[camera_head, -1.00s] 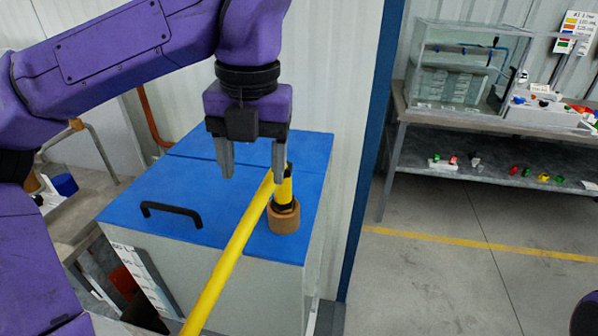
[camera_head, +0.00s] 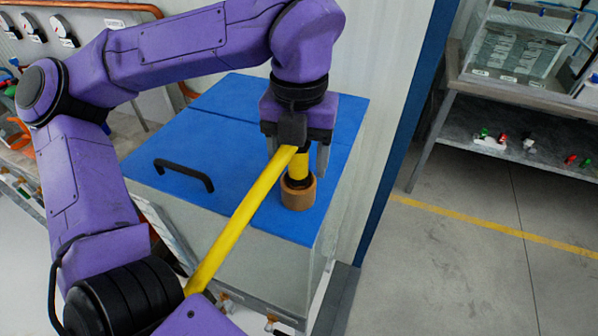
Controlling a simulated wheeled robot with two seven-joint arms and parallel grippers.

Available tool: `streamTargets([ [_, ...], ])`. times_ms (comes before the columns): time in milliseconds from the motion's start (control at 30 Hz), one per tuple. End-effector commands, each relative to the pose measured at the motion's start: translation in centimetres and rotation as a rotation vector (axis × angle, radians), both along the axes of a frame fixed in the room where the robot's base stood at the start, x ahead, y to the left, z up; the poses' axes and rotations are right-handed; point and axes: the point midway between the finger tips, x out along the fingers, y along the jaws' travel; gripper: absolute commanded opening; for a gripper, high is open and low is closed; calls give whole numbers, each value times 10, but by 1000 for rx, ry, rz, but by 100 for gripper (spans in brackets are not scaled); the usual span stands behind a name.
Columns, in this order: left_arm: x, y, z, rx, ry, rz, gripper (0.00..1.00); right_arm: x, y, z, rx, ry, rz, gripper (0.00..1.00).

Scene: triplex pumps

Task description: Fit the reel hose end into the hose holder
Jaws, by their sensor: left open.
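The yellow reel hose (camera_head: 240,222) rises from the lower left to a bend below my left gripper. Its end (camera_head: 300,168) points down, with a black collar at the bottom, into a brown round hose holder (camera_head: 298,194) on the blue lid. How deep the end sits in the holder is hidden. My left gripper (camera_head: 298,160) is open over the holder, one finger on each side of the hose's upright end. I cannot tell whether either finger touches it. My right gripper is not in view.
A grey bench (camera_head: 520,98) with a glass tank and small coloured parts stands at the right. The floor between is clear.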

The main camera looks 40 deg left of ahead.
Motion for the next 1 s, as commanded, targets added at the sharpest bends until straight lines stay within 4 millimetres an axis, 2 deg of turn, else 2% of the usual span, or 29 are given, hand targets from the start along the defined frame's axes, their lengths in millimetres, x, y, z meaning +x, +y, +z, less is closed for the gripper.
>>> streamTargets([
  [200, 0, -1, -3, 0, -2, -2, 63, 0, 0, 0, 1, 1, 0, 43],
  [233, 0, -1, -3, -1, -1, -2, 60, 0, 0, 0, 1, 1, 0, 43],
  [400, 1, -1, -3, -1, -1, -2, 5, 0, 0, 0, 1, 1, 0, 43],
  [433, 1, -1, -3, -1, -1, -2, 0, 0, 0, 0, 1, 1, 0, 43],
  [767, 1, -1, 4, 0, -2, -2, 0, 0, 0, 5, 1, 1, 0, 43],
  [867, 1, -1, 17, -1, -4, -1, 0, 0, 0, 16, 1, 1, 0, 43],
  [1000, 1, -1, 46, 0, -3, 0, 0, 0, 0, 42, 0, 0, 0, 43],
])
